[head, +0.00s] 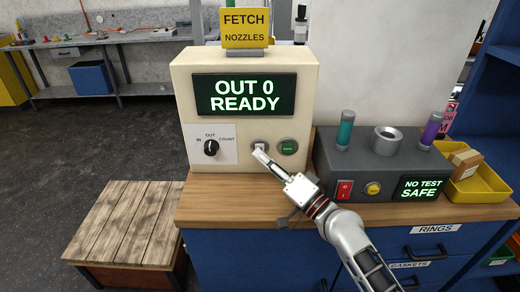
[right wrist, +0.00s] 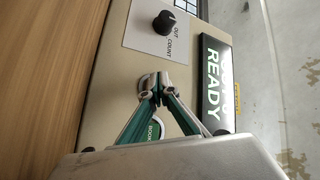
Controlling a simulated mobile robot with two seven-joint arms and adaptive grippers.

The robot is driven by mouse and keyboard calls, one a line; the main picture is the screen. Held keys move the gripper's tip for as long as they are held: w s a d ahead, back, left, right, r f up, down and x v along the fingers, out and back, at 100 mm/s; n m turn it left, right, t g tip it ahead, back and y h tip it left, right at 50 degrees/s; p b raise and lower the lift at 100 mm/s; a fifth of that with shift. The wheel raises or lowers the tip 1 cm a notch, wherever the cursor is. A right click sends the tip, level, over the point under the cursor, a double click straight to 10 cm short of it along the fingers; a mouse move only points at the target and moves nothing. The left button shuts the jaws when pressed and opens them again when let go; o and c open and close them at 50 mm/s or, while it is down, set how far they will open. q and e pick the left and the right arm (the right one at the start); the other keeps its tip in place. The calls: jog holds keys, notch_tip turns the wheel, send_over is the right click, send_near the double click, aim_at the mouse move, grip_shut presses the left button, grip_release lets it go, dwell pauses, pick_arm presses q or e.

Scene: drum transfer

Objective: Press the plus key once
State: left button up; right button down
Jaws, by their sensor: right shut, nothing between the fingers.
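The cream machine (head: 245,100) has a screen (head: 243,94) reading "OUT 0 READY". A small pale key (head: 258,141) sits low on its front, left of a round green key (head: 288,147). My right gripper (head: 260,152) is shut and empty, its fingertips over the pale key and hiding most of it, including any sign on it. In the right wrist view, the closed fingertips (right wrist: 154,84) are close against the machine front; I cannot tell whether they touch the key. The green key (right wrist: 154,131) shows partly behind the fingers, lettered "BOOK". My left gripper is not in view.
A black knob (head: 211,148) marked IN, OUT and COUNT points to OUT, left of the keys. A grey tester (head: 375,160) with a red switch and a yellow button stands right of the machine. A yellow tray (head: 480,185) is at far right. Bare bench top lies in front.

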jog(key=shift+w, duration=0.1)
dwell(0.5)
jog(key=shift+w+b, duration=0.35)
jog(key=shift+s, duration=0.4)
dwell(0.3)
jog(key=shift+s+p, duration=0.65)
jog(key=shift+s, duration=2.4)
